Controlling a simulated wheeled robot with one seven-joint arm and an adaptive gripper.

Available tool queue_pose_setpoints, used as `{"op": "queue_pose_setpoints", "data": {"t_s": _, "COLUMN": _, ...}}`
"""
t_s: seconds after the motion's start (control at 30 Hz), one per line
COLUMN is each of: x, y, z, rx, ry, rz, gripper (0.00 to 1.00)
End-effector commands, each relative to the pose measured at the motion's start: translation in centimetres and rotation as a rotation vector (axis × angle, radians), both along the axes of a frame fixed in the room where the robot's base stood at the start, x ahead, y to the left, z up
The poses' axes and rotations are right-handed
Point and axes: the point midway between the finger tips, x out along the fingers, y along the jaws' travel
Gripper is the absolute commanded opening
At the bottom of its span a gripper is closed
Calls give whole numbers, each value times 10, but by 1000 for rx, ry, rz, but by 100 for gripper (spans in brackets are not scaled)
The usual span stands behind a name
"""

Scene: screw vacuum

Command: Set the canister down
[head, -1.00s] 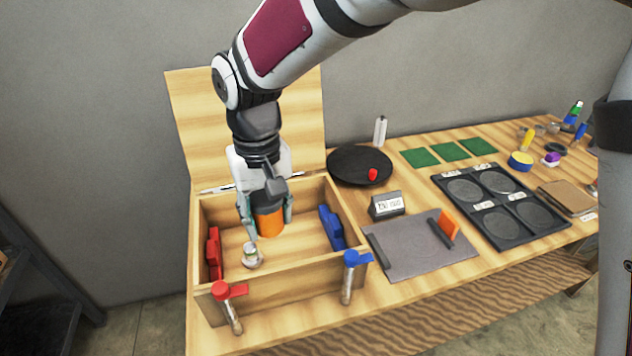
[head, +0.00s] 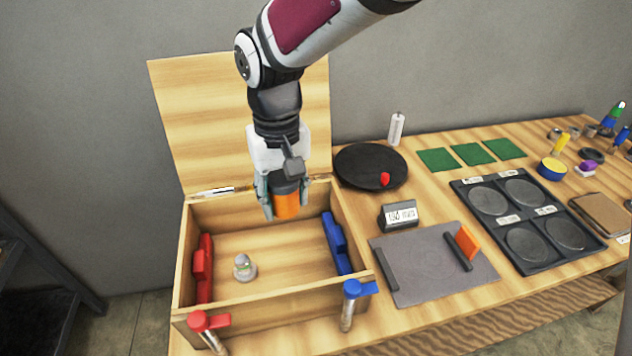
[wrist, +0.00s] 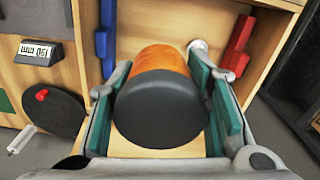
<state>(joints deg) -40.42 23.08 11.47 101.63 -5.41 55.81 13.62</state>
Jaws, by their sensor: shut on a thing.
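The canister (head: 287,204) is an orange cylinder with a dark grey end. In the wrist view the canister (wrist: 158,106) fills the space between the two fingers, its dark end toward the camera. My gripper (head: 284,196) is shut on it and holds it upright over the back part of the open wooden box (head: 250,296). The canister's orange lower end appears above the box floor; I cannot tell the exact gap. The gripper pads hide its sides.
Inside the box are a red block (head: 203,268), a blue block (head: 336,243) and a small grey-white fitting (head: 244,268). The raised lid (head: 165,120) stands behind. Right of the box are a black disc (head: 362,172), a display (head: 399,215) and a grey tray (head: 420,280).

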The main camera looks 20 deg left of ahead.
Motion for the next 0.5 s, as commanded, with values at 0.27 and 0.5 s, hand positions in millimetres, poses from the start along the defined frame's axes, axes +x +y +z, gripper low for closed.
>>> {"op": "queue_pose_setpoints", "data": {"t_s": 0.27, "x": 21, "y": 0, "z": -28, "rx": 1, "ry": -1, "rz": 0, "gripper": 13}}
{"op": "queue_pose_setpoints", "data": {"t_s": 0.5, "x": 46, "y": 0, "z": -67, "rx": 0, "ry": 0, "rz": 0, "gripper": 13}}
